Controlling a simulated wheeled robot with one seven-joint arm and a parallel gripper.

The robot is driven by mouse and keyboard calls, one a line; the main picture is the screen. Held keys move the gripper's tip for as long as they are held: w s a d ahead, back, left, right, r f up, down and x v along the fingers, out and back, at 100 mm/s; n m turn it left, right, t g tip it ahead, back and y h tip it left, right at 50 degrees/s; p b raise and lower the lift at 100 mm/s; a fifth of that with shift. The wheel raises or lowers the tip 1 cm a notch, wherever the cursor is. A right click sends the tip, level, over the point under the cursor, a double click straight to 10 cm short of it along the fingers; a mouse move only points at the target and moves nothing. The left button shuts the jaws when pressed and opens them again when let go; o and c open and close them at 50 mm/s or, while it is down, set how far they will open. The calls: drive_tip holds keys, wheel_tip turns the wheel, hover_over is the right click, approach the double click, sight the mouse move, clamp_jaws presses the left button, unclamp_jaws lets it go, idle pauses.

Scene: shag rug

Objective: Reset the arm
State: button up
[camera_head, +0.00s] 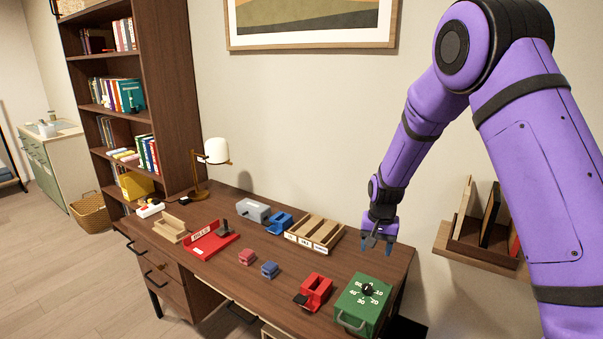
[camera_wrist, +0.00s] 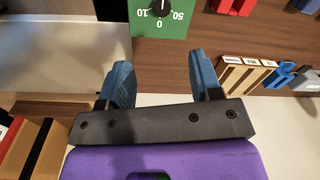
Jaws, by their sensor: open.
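My purple arm reaches in from the right in the head view. My gripper (camera_head: 378,242) hangs over the back right part of the desk (camera_head: 215,281), above the surface. In the wrist view my gripper (camera_wrist: 160,75) shows two blue fingers spread apart with nothing between them. A green box with a dial (camera_head: 362,304) stands on the desk in front of my gripper; it also shows at the top of the wrist view (camera_wrist: 143,24). The gripper is apart from it.
A red tape dispenser-like item (camera_head: 314,292), a wooden divided tray (camera_head: 315,232), small red and blue blocks, a red tray (camera_head: 206,241) and a lamp (camera_head: 216,152) stand on the desk. A wall shelf with books (camera_head: 479,253) is right of the gripper. A bookcase (camera_head: 170,85) stands left.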

drive_tip(key=s+d+r+n+t, duration=0.1)
drive_tip(key=s+r, duration=0.4)
drive_tip(key=r, duration=0.3)
drive_tip(key=s+d+r, duration=0.1)
drive_tip(key=s+r, duration=0.3)
drive_tip(key=r, duration=0.4)
drive_tip(key=s+d+r+n+t, duration=0.1)
drive_tip(key=s+d+r, duration=0.1)
drive_tip(key=s+r, duration=0.45)
drive_tip(key=s+d+r+n+t, duration=0.1)
drive_tip(key=s+r, duration=0.3)
drive_tip(key=s, duration=0.6)
drive_tip(key=s+d+r+n+t, duration=0.1)
drive_tip(key=s+r, duration=0.3)
drive_tip(key=s, duration=0.7)
drive_tip(key=shift+d+r+t, duration=0.25)
drive_tip(key=shift+t, duration=0.15)
